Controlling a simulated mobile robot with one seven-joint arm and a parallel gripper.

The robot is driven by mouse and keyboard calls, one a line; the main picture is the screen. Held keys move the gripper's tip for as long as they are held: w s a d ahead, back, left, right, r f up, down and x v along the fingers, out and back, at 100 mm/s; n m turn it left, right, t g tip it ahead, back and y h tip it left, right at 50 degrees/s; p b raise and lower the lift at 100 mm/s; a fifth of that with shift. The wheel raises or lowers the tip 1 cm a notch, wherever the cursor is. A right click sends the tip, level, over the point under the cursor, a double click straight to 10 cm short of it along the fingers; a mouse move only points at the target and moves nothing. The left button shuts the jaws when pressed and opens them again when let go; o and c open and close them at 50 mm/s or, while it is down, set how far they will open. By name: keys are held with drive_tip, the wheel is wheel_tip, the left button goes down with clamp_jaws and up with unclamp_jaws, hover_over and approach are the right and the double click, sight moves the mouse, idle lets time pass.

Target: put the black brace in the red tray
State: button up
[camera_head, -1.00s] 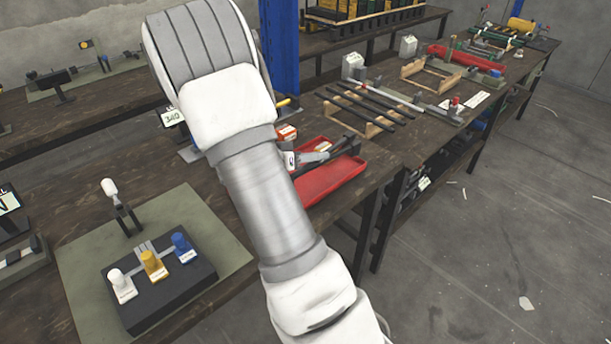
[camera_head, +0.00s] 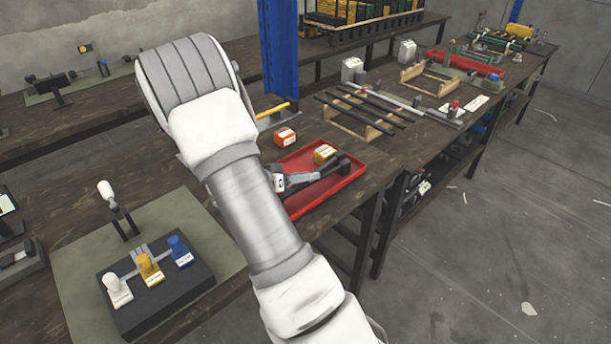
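The red tray (camera_head: 350,180) lies on the near bench, right of my arm, with its left part hidden. My gripper (camera_head: 322,176) shows only in part from behind my forearm, low over or in the tray. Dark pieces reach from it to a black end (camera_head: 342,163) inside the tray. I cannot tell which of these are fingers and which may be the black brace, nor whether the gripper is open or shut.
Several dark bars (camera_head: 365,112) lie across a wooden stand further right. A blue post (camera_head: 280,60) rises behind. A black box with white, yellow and blue knobs (camera_head: 155,290) is at lower left.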

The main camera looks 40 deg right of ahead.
drive_tip(key=shift+o, duration=0.9)
drive_tip(key=shift+r, duration=0.1)
